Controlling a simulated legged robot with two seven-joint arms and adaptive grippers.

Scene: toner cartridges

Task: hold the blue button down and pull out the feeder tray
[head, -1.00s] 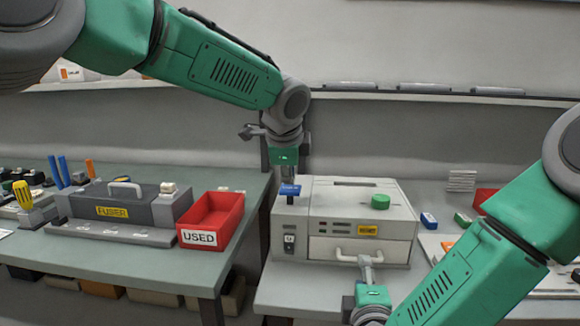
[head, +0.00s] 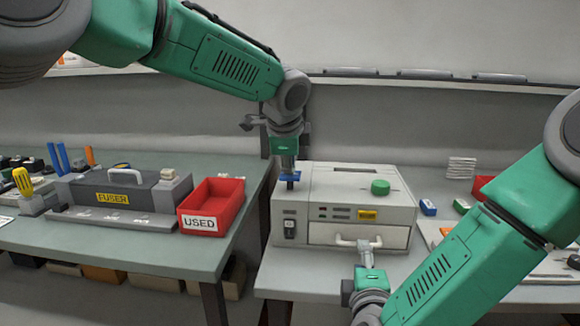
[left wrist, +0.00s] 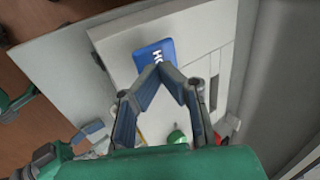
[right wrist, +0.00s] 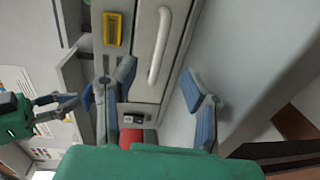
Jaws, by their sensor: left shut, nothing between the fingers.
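The blue button (head: 290,178) is on the left of the grey machine's top (head: 345,190). My left gripper (head: 287,168) points down at it with shut, empty fingers. In the left wrist view the fingertips (left wrist: 163,68) overlap the near edge of the lettered blue button (left wrist: 153,53); I cannot tell whether they press it. The feeder tray (head: 330,235) is in the machine's front, with a pale bar handle (head: 355,241). My right gripper (head: 367,246) is at that handle. In the right wrist view its fingers (right wrist: 160,85) are spread apart, with the handle (right wrist: 159,45) ahead between them.
A green knob (head: 380,187) is on the machine's top. A red USED bin (head: 212,205) and the FUSER unit (head: 125,195) stand on the left table. Small blue and green blocks lie right of the machine. A gap separates the two tables.

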